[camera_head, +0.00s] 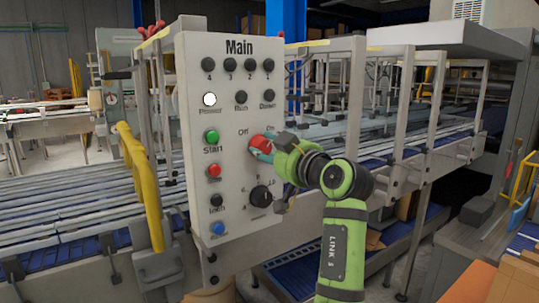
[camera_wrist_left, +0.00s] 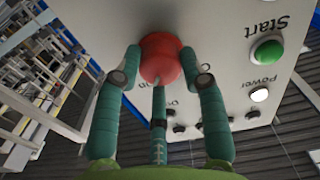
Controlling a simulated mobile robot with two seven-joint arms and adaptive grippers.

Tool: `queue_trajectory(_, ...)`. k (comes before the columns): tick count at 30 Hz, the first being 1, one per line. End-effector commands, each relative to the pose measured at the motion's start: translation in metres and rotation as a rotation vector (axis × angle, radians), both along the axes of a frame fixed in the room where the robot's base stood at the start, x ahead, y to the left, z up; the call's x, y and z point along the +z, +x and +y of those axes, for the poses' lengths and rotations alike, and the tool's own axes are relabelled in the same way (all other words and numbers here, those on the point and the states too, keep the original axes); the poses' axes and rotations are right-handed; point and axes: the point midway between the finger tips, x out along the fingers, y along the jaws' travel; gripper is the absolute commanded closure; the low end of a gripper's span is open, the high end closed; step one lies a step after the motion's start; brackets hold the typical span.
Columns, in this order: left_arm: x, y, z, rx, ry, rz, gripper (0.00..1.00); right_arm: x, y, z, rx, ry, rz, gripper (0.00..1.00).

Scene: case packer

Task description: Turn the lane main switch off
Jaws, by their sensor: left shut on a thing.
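The lane main switch is a red knob (camera_head: 258,141) on the light grey panel headed "Main" (camera_head: 226,80). "Off" is printed at its upper left and "On" at its upper right. My left gripper (camera_head: 266,149) reaches the panel from the right, with its fingers at the knob. In the left wrist view the red knob (camera_wrist_left: 160,55) sits between my teal fingers, and the gripper (camera_wrist_left: 164,68) is shut on it. The fingers hide part of the knob, so its exact turn is hard to read. My right gripper is not in view.
The white lamp marked "Power" (camera_head: 209,99) looks lit. A green "Start" button (camera_head: 211,136), a red button (camera_head: 214,170) and a black rotary dial (camera_head: 261,196) are close by. A yellow guard rail (camera_head: 143,185) stands left of the panel. Conveyors run behind it.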

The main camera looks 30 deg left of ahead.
Motion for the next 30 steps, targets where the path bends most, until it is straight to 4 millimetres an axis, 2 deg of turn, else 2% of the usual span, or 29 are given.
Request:
queue_trajectory(1, -0.001, -0.001, 0.002, 0.002, -0.002, -0.037, 0.91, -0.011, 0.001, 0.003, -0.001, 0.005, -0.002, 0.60)
queue_trajectory(12, 0.000, -0.001, 0.003, 0.001, -0.126, -0.343, 0.91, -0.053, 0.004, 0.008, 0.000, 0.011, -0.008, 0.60)
queue_trajectory(30, 0.004, -0.002, 0.003, -0.003, -0.345, -0.869, 0.91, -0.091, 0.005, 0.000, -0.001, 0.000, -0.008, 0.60)
